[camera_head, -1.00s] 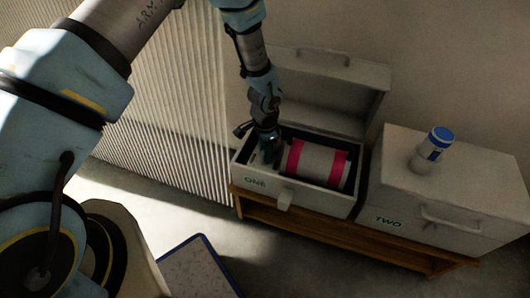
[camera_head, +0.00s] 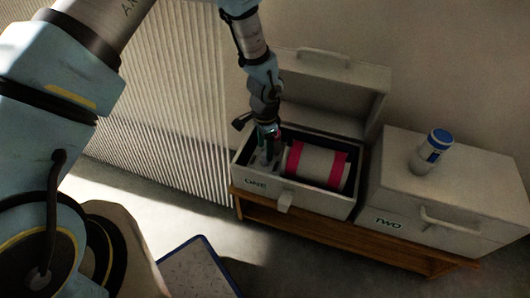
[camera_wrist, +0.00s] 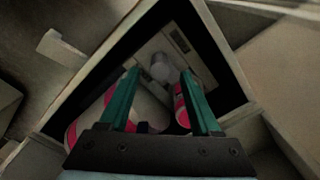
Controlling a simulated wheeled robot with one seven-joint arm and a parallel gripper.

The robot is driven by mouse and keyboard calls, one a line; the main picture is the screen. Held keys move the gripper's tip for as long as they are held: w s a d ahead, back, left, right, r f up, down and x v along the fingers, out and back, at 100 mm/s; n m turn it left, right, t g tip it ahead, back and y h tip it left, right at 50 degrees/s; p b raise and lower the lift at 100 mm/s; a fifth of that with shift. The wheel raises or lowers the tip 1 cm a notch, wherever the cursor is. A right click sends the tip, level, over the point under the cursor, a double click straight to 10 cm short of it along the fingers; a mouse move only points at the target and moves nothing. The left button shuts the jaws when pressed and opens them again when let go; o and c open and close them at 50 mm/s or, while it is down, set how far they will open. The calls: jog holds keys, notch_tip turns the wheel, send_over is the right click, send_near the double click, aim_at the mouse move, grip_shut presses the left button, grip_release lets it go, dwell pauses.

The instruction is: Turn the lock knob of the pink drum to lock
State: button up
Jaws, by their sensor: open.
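The pink drum (camera_head: 318,163), white with two pink bands, lies on its side in the open box marked ONE (camera_head: 312,199). Its pink banding also shows in the wrist view (camera_wrist: 181,108), partly hidden by my gripper. My gripper (camera_head: 269,157) reaches down into the box at the drum's left end. In the wrist view my gripper (camera_wrist: 163,76) has its two green fingers apart. A rounded pale grey knob (camera_wrist: 162,70) shows between and just beyond the fingertips. I cannot tell whether the fingers touch it, or which way it is turned.
The lid (camera_head: 330,85) of box ONE stands open behind it. A closed box marked TWO (camera_head: 465,190) is at the right, with a blue-capped white bottle (camera_head: 431,152) on top. Both stand on a wooden bench (camera_head: 300,222). A ribbed panel (camera_head: 165,110) is at the left.

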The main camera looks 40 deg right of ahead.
aim_at(265, 154)
notch_tip(265, 154, up, 7)
jog(key=shift+p, duration=0.3)
dwell(0.5)
